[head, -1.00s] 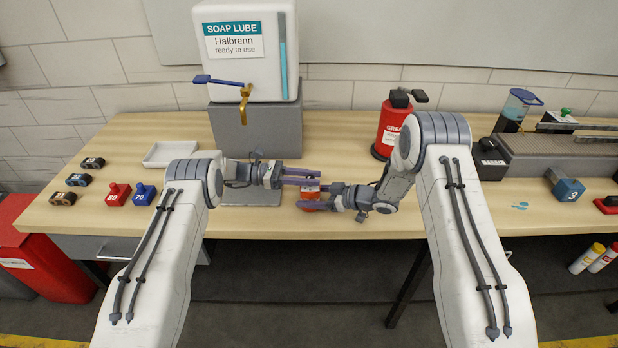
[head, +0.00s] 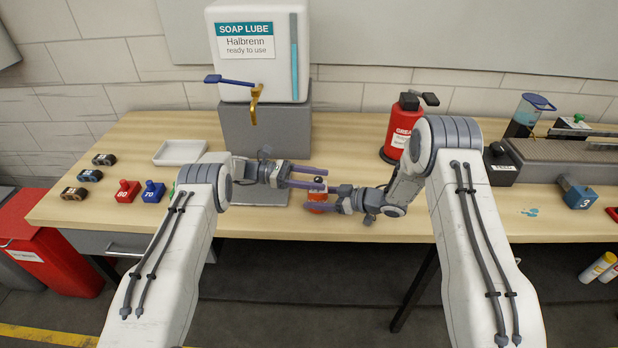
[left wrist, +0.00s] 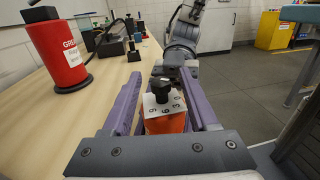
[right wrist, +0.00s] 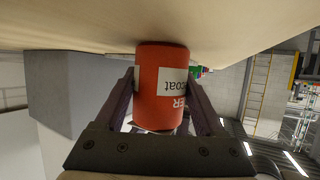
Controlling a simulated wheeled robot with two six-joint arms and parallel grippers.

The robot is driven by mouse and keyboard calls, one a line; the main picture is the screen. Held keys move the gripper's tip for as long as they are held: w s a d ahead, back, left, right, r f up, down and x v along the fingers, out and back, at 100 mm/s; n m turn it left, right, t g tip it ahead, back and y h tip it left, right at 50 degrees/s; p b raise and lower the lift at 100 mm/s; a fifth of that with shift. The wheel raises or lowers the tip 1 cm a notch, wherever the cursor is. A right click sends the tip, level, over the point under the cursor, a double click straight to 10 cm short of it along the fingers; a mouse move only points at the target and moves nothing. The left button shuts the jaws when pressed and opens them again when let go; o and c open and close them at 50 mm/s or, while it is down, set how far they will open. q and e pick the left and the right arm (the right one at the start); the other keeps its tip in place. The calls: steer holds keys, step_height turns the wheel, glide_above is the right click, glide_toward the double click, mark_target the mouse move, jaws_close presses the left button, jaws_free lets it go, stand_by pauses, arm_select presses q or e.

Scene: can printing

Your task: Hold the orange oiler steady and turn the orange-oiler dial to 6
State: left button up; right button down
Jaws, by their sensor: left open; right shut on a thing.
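The orange oiler (head: 317,204) is held upright at the front middle of the table. My right gripper (head: 320,198) is shut on its body from the right. In the right wrist view the orange cylinder (right wrist: 150,95) with a partly readable white label sits between the fingers. My left gripper (head: 322,178) is open around the oiler's top, coming from the left. In the left wrist view the white numbered dial plate (left wrist: 176,108) and black knob (left wrist: 161,90) lie between the spread fingers. I cannot tell which number the dial is set to.
The soap lube dispenser (head: 262,60) stands on a grey block behind my left gripper. A red grease can (head: 396,130) stands behind my right arm. A white tray (head: 180,153) and several small blocks lie to the left.

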arm_select(q)
steer(key=w+a, duration=0.1)
steer(key=a, duration=0.6)
steer(key=shift+w+a, duration=0.1)
steer(key=shift+a, duration=0.05)
steer(key=shift+s+a+n+t, duration=1.5)
steer(key=shift+n+t, duration=0.3)
steer(key=shift+t, duration=1)
steer(key=d, duration=0.3)
steer(key=w+d, duration=0.1)
steer(key=d, duration=0.7)
steer(key=shift+w, duration=0.35)
jaws_close()
